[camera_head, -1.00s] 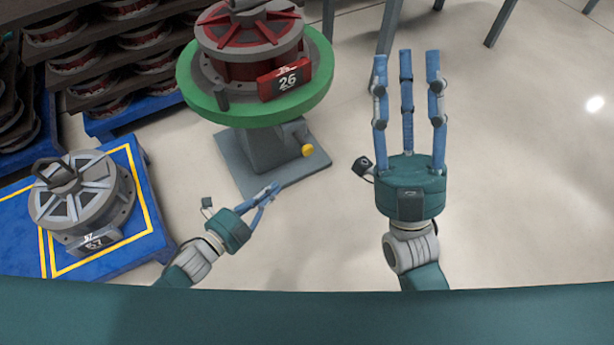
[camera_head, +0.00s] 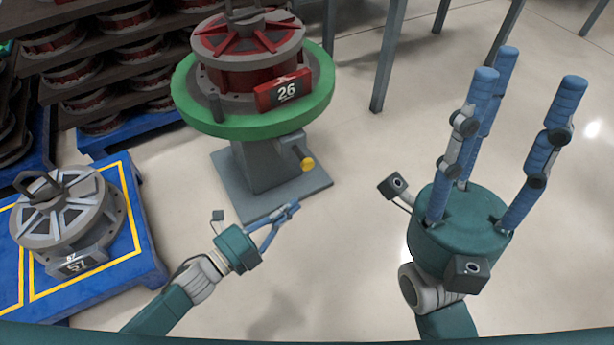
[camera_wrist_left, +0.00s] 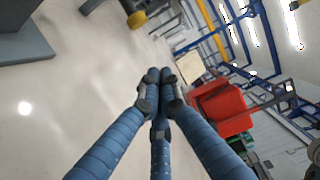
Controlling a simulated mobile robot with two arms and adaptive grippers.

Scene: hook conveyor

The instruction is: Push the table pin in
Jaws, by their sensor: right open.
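The table pin is a yellow-ended knob (camera_head: 307,164) on a dark stem, sticking out of the grey pedestal (camera_head: 262,165) under the green round table (camera_head: 185,98). My right gripper (camera_head: 525,80) is at the right, fingers spread, empty and pointing up.
A red and grey drum marked 26 (camera_head: 250,75) sits on the green table. A grey drum marked 57 (camera_head: 65,220) rests on a blue platform (camera_head: 140,265) at left. Racks of drums (camera_head: 100,50) stand behind. Grey posts (camera_head: 395,50) rise at the back. The floor right of the pedestal is clear.

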